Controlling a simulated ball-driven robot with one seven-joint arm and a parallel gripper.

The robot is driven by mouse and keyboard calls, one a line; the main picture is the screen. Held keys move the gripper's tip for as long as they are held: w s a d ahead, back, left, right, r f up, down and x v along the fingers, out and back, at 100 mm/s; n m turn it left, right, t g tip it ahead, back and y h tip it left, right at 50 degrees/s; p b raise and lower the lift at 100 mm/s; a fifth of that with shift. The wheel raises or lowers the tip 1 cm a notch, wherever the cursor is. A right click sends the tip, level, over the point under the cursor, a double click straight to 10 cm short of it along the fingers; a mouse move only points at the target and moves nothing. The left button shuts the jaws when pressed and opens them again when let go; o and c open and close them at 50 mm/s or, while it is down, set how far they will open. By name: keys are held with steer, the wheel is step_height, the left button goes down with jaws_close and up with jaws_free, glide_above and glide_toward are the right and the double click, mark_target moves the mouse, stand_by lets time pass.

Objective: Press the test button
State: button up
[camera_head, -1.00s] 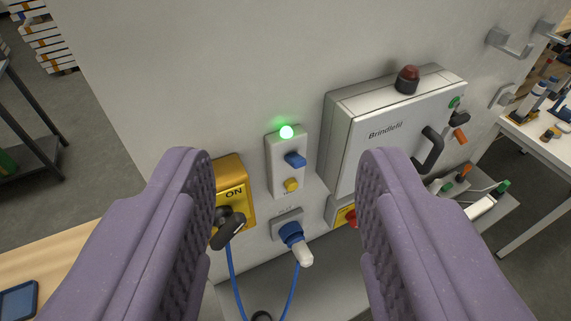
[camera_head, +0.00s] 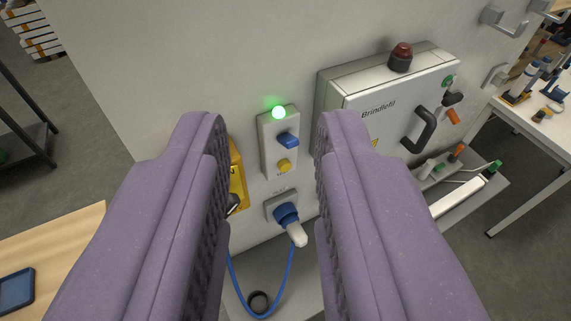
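A narrow grey panel (camera_head: 272,150) is fixed to the light wall, with a lit green lamp (camera_head: 278,113) at its top. Below the lamp sit a blue switch (camera_head: 287,140) and a round yellow button (camera_head: 283,166) with a small label under it that I cannot read clearly. My gripper (camera_head: 270,130) has two purple padded fingers. They are apart with nothing between them, and the panel shows in the gap beyond. The fingers appear short of the wall.
A blue plug (camera_head: 287,215) with a cable sits below the panel. A yellow box (camera_head: 238,178) at left is partly hidden by a finger. A grey cabinet (camera_head: 400,100) with a red lamp (camera_head: 400,56) and black handle (camera_head: 419,130) stands out at right.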

jaws_close()
stand_by(1.4)
